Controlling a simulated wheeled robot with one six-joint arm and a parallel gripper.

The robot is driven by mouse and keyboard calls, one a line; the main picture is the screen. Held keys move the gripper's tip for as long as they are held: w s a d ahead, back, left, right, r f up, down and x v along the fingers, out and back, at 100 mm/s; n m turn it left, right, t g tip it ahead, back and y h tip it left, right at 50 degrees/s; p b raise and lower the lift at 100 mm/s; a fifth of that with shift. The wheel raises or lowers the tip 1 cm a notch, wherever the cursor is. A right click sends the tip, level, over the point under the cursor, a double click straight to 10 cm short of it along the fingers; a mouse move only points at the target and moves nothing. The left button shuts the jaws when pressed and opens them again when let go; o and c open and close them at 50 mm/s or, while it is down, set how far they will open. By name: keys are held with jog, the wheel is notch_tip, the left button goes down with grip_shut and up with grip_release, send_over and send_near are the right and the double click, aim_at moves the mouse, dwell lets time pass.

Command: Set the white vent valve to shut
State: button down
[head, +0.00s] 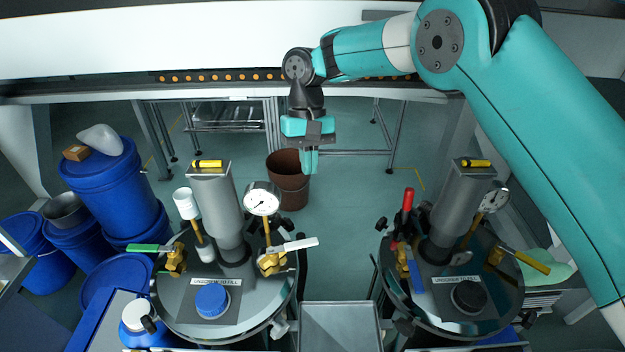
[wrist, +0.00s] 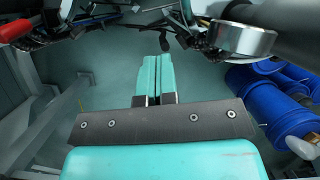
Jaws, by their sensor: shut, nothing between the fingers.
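The white vent valve handle (head: 300,244) is a white lever on a brass valve body (head: 271,262), on the right side of the left drum lid. In the head view the lever points right and slightly up, away from the brass body. My gripper (head: 310,170) hangs above and behind the lever, apart from it, over the gap between the two drums. Its teal fingers are together and empty, also in the wrist view (wrist: 153,80). The white lever cannot be made out in the wrist view.
A pressure gauge (head: 262,199) stands beside the white lever. A green-handled valve (head: 152,248) is on the same lid. The right drum carries red (head: 407,200), blue (head: 416,277) and yellow (head: 532,262) handles. A brown bin (head: 287,178) stands on the floor behind. Blue drums (head: 118,190) are at left.

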aim_at(293, 246)
jog(key=s+p+x, duration=0.2)
jog(key=x, duration=1)
jog(key=shift+r+m+h, duration=0.3)
jog(key=shift+r+h, duration=0.1)
jog(key=shift+r, duration=0.05)
jog(key=shift+d, duration=0.15)
